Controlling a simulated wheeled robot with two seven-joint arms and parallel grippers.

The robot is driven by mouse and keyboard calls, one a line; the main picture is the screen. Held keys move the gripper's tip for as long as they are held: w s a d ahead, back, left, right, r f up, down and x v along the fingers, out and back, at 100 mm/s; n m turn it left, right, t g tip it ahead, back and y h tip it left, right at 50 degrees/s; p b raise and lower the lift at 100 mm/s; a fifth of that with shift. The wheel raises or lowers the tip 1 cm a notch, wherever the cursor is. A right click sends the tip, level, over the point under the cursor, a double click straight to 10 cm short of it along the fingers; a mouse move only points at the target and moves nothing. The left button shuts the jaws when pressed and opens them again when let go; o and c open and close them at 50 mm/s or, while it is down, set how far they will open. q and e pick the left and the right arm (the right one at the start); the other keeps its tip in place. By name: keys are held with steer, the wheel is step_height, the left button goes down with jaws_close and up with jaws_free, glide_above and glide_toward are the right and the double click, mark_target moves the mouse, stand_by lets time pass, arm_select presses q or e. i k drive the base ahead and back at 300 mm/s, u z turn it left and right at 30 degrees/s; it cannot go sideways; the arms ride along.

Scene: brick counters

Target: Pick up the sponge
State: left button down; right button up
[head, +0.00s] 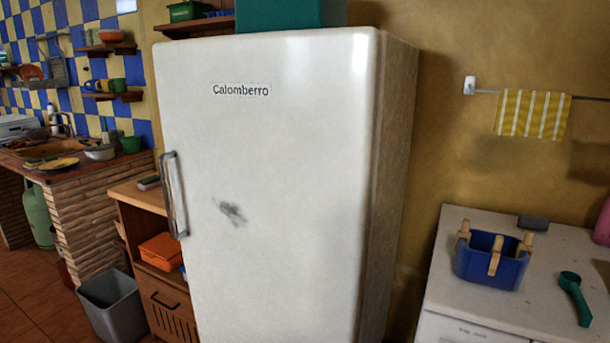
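No object is plainly a sponge at this size. A small block with a pinkish top and a darker lower part (149,183) lies on the wooden cabinet top, left of the fridge handle, and looks like a sponge. A dark grey block (533,222) lies at the back of the white appliance top on the right; I cannot tell what it is. Neither of my grippers is in view.
A tall white fridge (270,190) fills the middle, its door shut. The wooden cabinet (136,195) holds an orange container (161,251). A grey bin (112,305) stands on the floor. The white appliance (465,285) bears a blue basket (489,265) and a green scoop (575,297).

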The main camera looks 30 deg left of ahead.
mark_target(147, 184)
steer(key=u, duration=1.9)
steer(key=i, duration=0.25)
steer(key=u, duration=0.95)
steer(key=i, duration=1.8)
steer(key=z, duration=0.9)
steer(key=i, duration=1)
steer(key=z, duration=1.05)
